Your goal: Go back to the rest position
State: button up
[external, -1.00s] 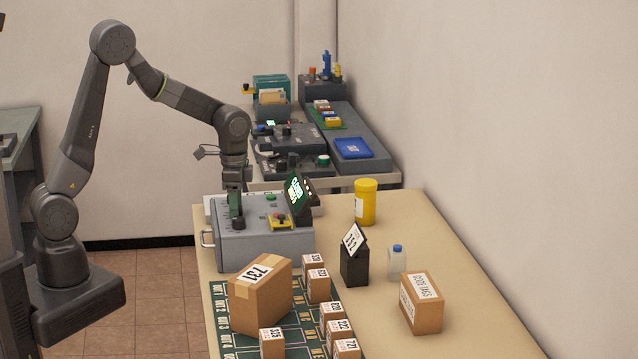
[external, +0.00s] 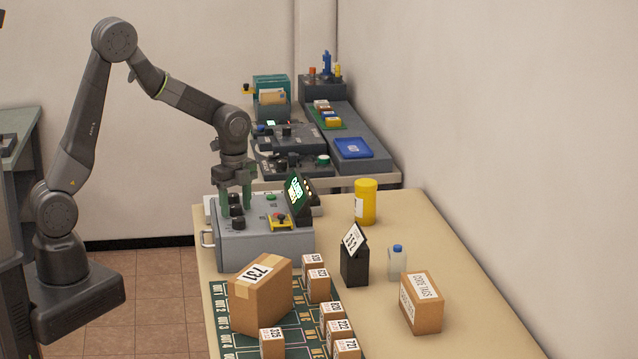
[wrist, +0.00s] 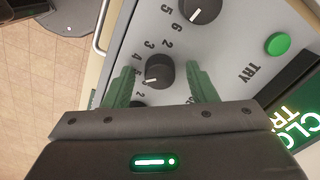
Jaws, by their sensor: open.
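My gripper (external: 235,195) hangs fingers-down above the left part of the grey control box (external: 262,245). Its green fingers are spread apart, and nothing is held between them. In the wrist view the gripper (wrist: 160,82) has its two fingertips on either side of a black knob (wrist: 159,73), apart from it as far as I can tell. Another black knob (wrist: 203,10) with numbers around it and a green button (wrist: 278,44) show on the same panel. A third knob is mostly hidden behind the gripper body. The lit screen (external: 297,192) stands at the box's right.
A large carton marked 731 (external: 260,295) and several small cartons stand on the green mat (external: 222,325) in front. A yellow canister (external: 366,201), a black sign holder (external: 354,265), a bottle (external: 397,262) and another carton (external: 421,302) stand to the right. Equipment fills the table behind.

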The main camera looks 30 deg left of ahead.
jog(key=shift+m, duration=1.4)
